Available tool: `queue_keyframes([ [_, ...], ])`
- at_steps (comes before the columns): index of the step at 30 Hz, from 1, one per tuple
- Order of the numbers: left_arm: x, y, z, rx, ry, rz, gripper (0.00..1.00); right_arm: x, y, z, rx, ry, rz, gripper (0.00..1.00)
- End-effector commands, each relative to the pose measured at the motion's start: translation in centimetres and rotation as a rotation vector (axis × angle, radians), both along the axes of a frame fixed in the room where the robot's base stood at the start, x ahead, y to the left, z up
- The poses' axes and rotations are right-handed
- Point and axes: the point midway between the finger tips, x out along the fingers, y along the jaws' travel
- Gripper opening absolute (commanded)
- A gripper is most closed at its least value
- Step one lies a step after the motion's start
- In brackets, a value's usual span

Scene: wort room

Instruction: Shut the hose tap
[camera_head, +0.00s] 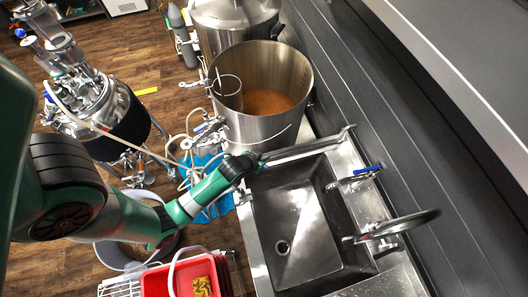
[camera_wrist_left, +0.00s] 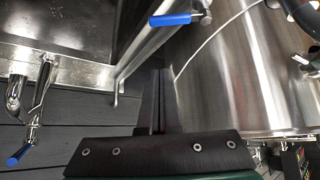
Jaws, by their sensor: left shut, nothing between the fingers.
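A blue lever handle (camera_wrist_left: 170,19) sits on a metal fitting at the end of a steel pipe (camera_wrist_left: 150,50) in the left wrist view. In the head view this pipe (camera_head: 312,147) runs along the sink's far edge to the wall, and the fitting is mostly hidden by my gripper. My left gripper (camera_head: 250,159) is at the pipe's near end, beside the large open pot. Its dark fingers (camera_wrist_left: 158,100) are shut and empty, apart from the lever in the wrist view. Another blue-levered tap (camera_head: 367,172) is on the wall side of the sink. My right gripper is not in view.
The steel sink (camera_head: 262,235) lies right of the gripper, with a curved faucet (camera_head: 390,228) at its wall side. The open pot (camera_head: 262,75) holds brown liquid. Pale hoses (camera_head: 180,150) cross beside my arm. A red crate (camera_head: 155,280) stands below the arm.

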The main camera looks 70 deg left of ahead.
Motion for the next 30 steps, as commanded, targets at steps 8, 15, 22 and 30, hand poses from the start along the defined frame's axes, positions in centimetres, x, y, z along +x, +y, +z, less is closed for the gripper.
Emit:
queue_keyframes([
  [8, -0.7, 0.7, -1.1, 0.002, 0.04, 0.021, 0.0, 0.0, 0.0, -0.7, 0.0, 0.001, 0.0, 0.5],
  [15, 1.3, 2.1, -4.2, 0.001, 0.039, 0.019, 0.0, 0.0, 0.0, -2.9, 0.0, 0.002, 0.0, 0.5],
  [22, 3.8, 4.0, -8.1, 0.0, 0.039, 0.019, 0.0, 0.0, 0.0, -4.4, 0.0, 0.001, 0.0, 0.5],
  [30, 1.3, 2.0, -8.0, 0.0, 0.039, 0.016, 0.0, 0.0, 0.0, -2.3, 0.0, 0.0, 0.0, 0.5],
])
